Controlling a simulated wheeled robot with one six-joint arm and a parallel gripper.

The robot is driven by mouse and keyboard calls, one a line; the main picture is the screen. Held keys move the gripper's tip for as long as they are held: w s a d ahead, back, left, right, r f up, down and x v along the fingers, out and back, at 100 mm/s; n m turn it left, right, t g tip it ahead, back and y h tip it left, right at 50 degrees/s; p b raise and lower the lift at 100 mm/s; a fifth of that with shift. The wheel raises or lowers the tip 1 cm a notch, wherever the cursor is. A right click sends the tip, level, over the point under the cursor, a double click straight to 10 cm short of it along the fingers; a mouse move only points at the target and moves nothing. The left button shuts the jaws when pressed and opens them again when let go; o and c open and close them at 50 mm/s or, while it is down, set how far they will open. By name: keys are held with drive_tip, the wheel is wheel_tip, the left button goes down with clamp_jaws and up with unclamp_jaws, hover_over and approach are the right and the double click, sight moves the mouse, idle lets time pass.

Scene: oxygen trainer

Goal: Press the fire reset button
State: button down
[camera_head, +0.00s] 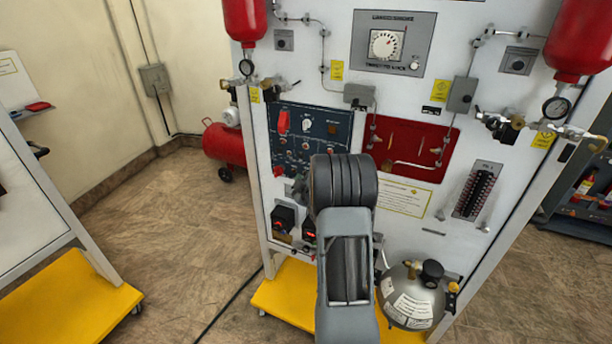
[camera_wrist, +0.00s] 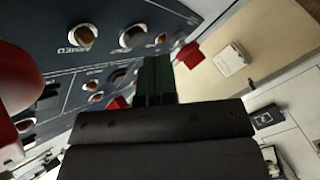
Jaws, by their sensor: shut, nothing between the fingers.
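The dark blue control panel (camera_head: 312,128) is on the upright trainer board, with red switch covers, a round dial and several small round controls. In the wrist view the panel (camera_wrist: 110,62) fills the upper left, with several metal-ringed round controls. One ringed control (camera_wrist: 82,35) has the label ARMED beside it. I cannot read which control is the fire reset button. My gripper (camera_wrist: 157,65) is shut and empty, its dark green fingers in front of the panel's lower edge; contact cannot be told.
A red guard (camera_wrist: 20,85) is close at the left of the wrist view. The red recessed panel (camera_head: 408,145) with pipes lies right of the control panel. A grey cylinder (camera_head: 410,295) stands below, on the yellow base (camera_head: 285,290).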

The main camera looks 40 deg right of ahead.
drive_tip(key=shift+d, duration=0.1)
idle(0.3)
drive_tip(key=shift+w+d+b, duration=0.15)
drive_tip(key=shift+d+b, duration=0.15)
drive_tip(key=shift+b, duration=0.25)
drive_tip(key=shift+w+d, duration=0.2)
drive_tip(key=shift+d, duration=0.1)
idle(0.7)
drive_tip(key=shift+s+a+b, duration=0.1)
drive_tip(key=shift+a+b, duration=0.05)
drive_tip(key=shift+b, duration=0.3)
drive_tip(key=shift+s+a+b, duration=0.25)
drive_tip(key=shift+a+b, duration=0.1)
drive_tip(key=shift+a, duration=0.2)
drive_tip(key=shift+s+a+b, duration=0.4)
drive_tip(key=shift+a, duration=0.35)
drive_tip(key=shift+s+a+b, duration=0.35)
drive_tip(key=shift+s+a, duration=0.05)
drive_tip(key=shift+a, duration=0.3)
drive_tip(key=shift+s+a+b, duration=0.4)
drive_tip(key=shift+a, duration=0.35)
